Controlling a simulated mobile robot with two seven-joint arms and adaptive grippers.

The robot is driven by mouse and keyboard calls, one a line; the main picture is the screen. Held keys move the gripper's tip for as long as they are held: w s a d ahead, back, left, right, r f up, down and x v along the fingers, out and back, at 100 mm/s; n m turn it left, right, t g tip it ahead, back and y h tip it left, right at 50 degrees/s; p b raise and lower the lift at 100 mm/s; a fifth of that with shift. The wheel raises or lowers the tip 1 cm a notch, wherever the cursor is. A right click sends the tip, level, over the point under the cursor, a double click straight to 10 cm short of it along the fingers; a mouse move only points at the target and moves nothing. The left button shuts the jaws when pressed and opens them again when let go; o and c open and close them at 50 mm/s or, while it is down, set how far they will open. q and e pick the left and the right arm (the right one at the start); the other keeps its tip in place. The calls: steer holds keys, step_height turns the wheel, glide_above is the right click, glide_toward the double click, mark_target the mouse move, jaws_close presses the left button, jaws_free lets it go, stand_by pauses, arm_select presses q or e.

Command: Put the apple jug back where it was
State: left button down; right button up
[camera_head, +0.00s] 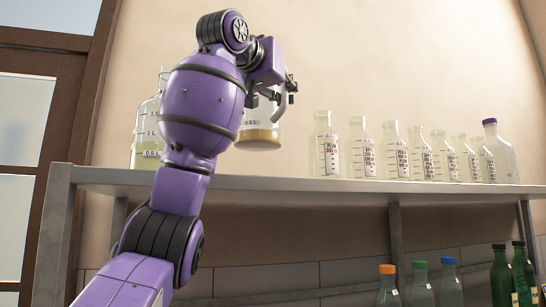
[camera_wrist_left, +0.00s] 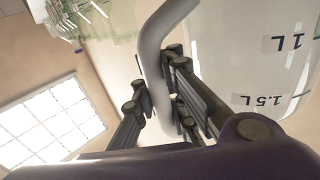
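A clear jug (camera_head: 262,134) with a thin layer of amber liquid is at my left gripper (camera_head: 287,88), partly hidden behind the purple arm. Its base appears higher than the shelf items around it, so it looks held up. In the left wrist view, the jug wall (camera_wrist_left: 262,60) shows 1 L and 1.5 L marks. Its pale curved handle (camera_wrist_left: 154,58) passes between the fingers of the left gripper (camera_wrist_left: 160,100), which are closed around it. A second large jug (camera_head: 147,130) with pale greenish liquid stands on the shelf at left. No apple label is readable. My right gripper is not in view.
The shelf (camera_head: 300,187) carries a row of clear graduated bottles (camera_head: 325,145) at right, ending with a purple-capped bottle (camera_head: 497,150). Capped bottles (camera_head: 420,290) and dark green bottles (camera_head: 502,278) stand lower down. Shelf room shows between the held jug and the row.

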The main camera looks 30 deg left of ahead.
arm_select(q)
step_height(320, 180, down, 4)
steer(key=shift+a, duration=0.1)
steer(key=shift+w+f, duration=0.1)
steer(key=shift+f, duration=2.15)
steer(key=c, duration=1.8)
jaws_free()
steer(key=shift+f, duration=0.1)
glide_toward(282, 101)
steer(key=f, duration=0.2)
steer(key=w+f, duration=0.1)
steer(key=f, duration=0.1)
steer(key=shift+f, duration=0.3)
